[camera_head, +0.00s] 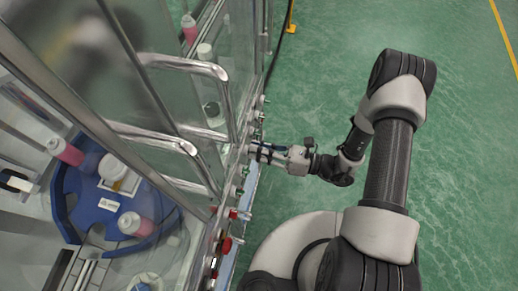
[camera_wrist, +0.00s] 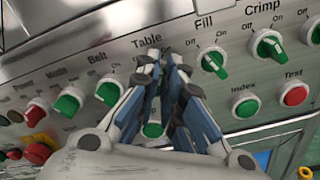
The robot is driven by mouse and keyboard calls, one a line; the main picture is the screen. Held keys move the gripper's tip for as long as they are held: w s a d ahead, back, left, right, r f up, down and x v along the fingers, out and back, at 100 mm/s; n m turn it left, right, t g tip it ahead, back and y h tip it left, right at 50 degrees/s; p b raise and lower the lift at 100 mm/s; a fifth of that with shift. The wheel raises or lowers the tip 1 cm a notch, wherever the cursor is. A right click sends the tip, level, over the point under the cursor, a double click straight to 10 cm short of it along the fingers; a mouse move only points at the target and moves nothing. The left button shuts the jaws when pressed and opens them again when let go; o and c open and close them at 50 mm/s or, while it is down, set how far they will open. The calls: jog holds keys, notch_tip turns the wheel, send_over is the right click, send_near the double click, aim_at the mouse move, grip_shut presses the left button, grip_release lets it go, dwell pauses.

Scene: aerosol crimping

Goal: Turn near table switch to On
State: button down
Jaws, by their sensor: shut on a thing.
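The control panel (camera_wrist: 110,62) fills much of the wrist view, with a row of labelled switches. My gripper (camera_wrist: 164,62) is shut on the Table switch, right below the "Table" label. The switch itself is mostly hidden between the fingers, so I cannot tell which way it points. In the head view, my gripper (camera_head: 255,150) reaches left to the front panel of the glass-walled machine. The switch is too small to make out there.
The green Belt switch (camera_wrist: 109,91) is left of my fingers and the green Fill switch (camera_wrist: 214,63) is right. A green button (camera_wrist: 152,130) shows below, between the fingers. Door handles (camera_head: 215,72) stick out above the panel. Open green floor (camera_head: 470,150) lies right.

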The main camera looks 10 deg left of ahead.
jog(key=c, duration=1.7)
grip_release()
jog(key=d, duration=0.8)
jog(key=s+d, duration=0.1)
jog(key=d, duration=0.3)
